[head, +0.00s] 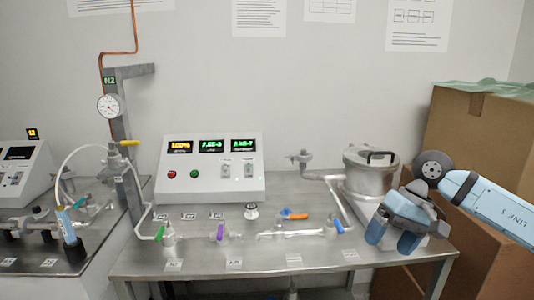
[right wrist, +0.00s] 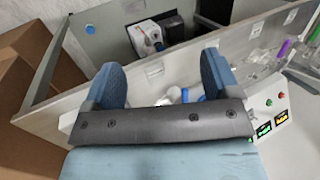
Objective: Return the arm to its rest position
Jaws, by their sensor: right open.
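My right gripper (head: 394,237) is in the right part of the head view, in front of the metal chamber (head: 362,176) and over the right front of the steel table. Its two blue fingers are apart, and nothing shows between them that it holds. In the right wrist view the gripper (right wrist: 162,85) shows its fingers spread wide, with the table edge and a blue-tipped part beyond them. My right arm (head: 488,204) comes in from the right edge. My left gripper is in neither view.
The steel table (head: 205,262) carries a control box (head: 211,166) with lit displays, and valves with green, purple, orange and blue handles. A gauge post (head: 118,140) stands at left. Cardboard boxes (head: 480,130) stand at right, close to my right arm. The air above the table's middle is free.

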